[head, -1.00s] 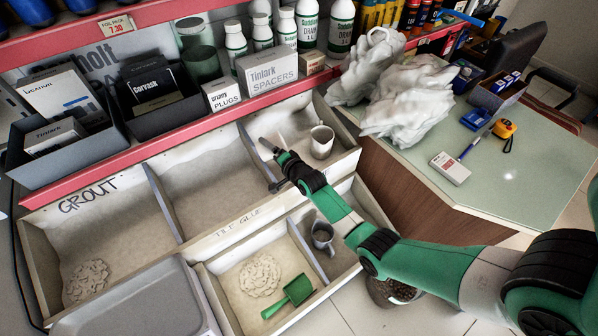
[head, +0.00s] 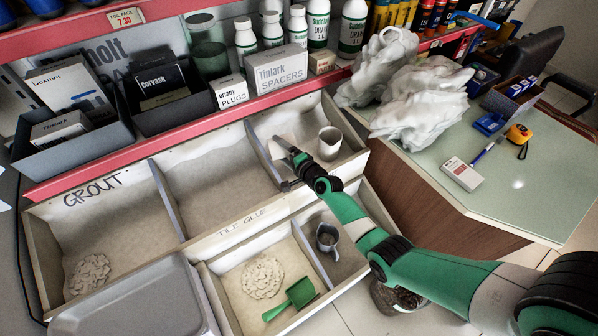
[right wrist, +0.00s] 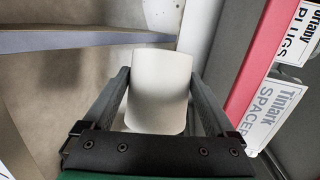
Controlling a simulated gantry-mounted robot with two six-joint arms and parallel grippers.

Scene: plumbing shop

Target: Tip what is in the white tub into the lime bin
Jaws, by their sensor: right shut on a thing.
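My right gripper (head: 282,165) reaches into the upper right compartment of the bin unit. In the right wrist view it is shut on the white tub (right wrist: 160,90), which sits between the two fingers. The tub's smooth side faces the camera; its inside and contents are hidden. In the head view a small white patch shows by the fingertips, and I cannot tell how much of it is the tub. No lime label is readable; the legible bin labels are GROUT (head: 93,190) and TILE GLUE (head: 242,222). My left gripper is out of view.
A pale metal cup (head: 330,142) stands right of my gripper. A lower bin holds a green scoop (head: 292,298) and pale powder; beside it stands a grey jug (head: 327,238). Dividers separate the compartments. The red shelf edge (head: 180,137) runs behind. The upper middle compartment looks clear.

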